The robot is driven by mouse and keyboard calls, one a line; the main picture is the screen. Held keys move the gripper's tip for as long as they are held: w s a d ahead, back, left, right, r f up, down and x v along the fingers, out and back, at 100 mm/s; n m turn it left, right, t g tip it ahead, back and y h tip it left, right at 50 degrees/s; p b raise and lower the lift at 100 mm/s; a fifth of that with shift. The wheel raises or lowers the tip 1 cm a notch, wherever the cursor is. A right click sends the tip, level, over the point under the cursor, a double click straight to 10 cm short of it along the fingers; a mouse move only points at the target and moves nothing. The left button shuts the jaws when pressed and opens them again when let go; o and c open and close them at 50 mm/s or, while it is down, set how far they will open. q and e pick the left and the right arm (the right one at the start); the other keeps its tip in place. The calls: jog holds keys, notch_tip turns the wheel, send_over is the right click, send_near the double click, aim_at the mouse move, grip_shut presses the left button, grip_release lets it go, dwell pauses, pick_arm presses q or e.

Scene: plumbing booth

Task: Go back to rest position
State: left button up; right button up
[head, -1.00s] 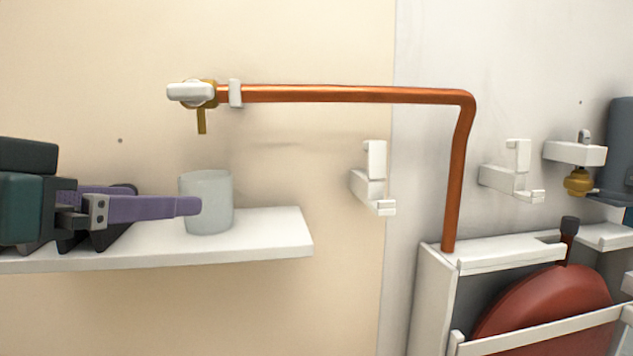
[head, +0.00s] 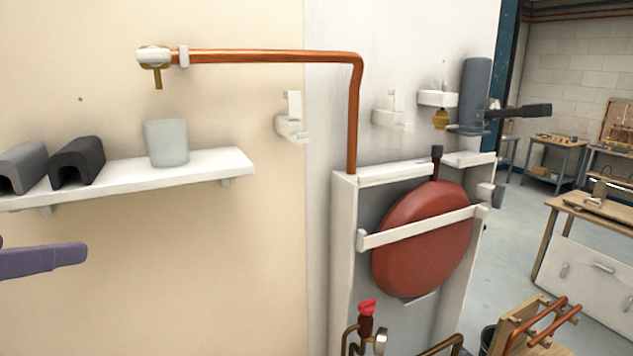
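My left gripper (head: 45,260) shows at the left edge in the head view, below the white shelf. Only its purple finger part is in the picture, and the rest is cut off. It is apart from the shelf and the cup, with nothing seen at its tip. Whether it is open or shut does not show. My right gripper is not in view. A pale grey cup (head: 167,143) stands upright on the white shelf (head: 215,164), under the brass tap (head: 157,72) at the end of a copper pipe (head: 270,57).
Two arched blocks, one grey (head: 22,166) and one black (head: 78,162), sit on the shelf's left part. A red round tank (head: 425,245) stands in a white frame at the right. A red-handled valve (head: 367,318) is low in front. Workbenches (head: 590,215) stand farther right.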

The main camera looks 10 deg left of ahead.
pick_arm(q)
jog(key=s+d+f+m+g+p, duration=0.1)
jog(key=s+d+f+g, duration=0.3)
jog(key=s+f, duration=0.2)
jog(key=s+d+f+m+g+h, duration=0.1)
jog(key=s+d+f+g, duration=0.4)
jog(key=s+f, duration=0.2)
jog(key=shift+s+p, duration=0.35)
jog(key=shift+s, duration=0.7)
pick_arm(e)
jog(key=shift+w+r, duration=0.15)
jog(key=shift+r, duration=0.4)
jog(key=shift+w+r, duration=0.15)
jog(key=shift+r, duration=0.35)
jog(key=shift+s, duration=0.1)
